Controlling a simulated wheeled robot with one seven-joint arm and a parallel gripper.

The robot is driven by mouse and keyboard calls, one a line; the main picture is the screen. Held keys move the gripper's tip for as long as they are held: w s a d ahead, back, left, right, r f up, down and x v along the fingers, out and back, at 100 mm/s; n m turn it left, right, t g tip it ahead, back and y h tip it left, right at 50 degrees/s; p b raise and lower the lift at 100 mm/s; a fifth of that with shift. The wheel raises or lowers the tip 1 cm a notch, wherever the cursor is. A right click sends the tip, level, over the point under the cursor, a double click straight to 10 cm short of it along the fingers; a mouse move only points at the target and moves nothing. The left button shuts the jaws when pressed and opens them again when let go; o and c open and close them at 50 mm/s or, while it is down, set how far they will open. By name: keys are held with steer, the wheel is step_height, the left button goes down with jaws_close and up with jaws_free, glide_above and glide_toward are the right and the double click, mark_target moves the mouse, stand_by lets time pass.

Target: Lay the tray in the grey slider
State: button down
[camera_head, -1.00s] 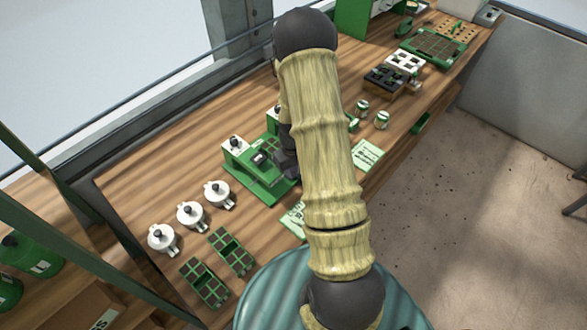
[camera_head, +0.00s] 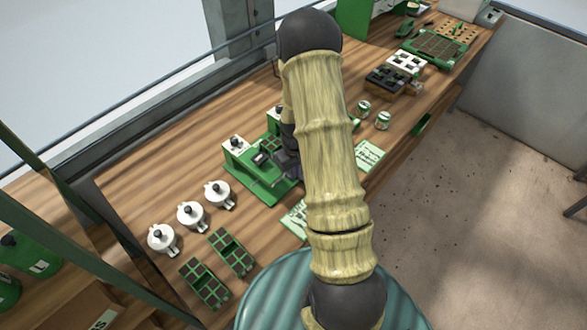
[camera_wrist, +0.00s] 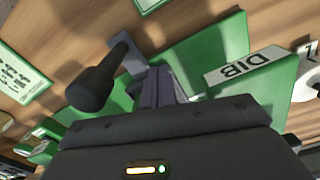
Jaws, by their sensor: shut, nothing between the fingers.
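My gripper (camera_wrist: 165,88) is shut and empty. In the wrist view its fingers point down at the green tray seeder, beside a black knob on a stem (camera_wrist: 92,88). A small grey plate (camera_wrist: 128,58) by that stem may be the grey slider; I cannot tell. In the head view the green seeder (camera_head: 262,187) is partly hidden behind my arm and gripper (camera_head: 288,168). Two small green-framed trays with dark cells, a nearer one (camera_head: 205,283) and a farther one (camera_head: 231,252), lie on the bench at the lower left, away from my gripper.
Several white lidded pots (camera_head: 191,215) stand left of the seeder. Green-and-white cards (camera_head: 369,155), small jars (camera_head: 383,120), a black cell block (camera_head: 387,79) and a larger green tray (camera_head: 437,44) lie to the right. Bare bench (camera_head: 150,190) shows at the left.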

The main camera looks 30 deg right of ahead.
steer(key=s, duration=0.1)
steer(key=s+r, duration=0.1)
steer(key=shift+s, duration=0.3)
step_height(320, 180, up, 9)
steer(key=b, duration=0.2)
steer(key=s+a+r+t, duration=0.2)
steer(key=s+a+r, duration=0.7)
steer(key=s+a, duration=0.2)
steer(key=shift+a+m+t, duration=0.3)
steer(key=shift+a+m, duration=0.1)
steer(key=shift+a, duration=0.4)
steer(key=shift+s+d, duration=0.1)
steer(key=shift+d, duration=0.05)
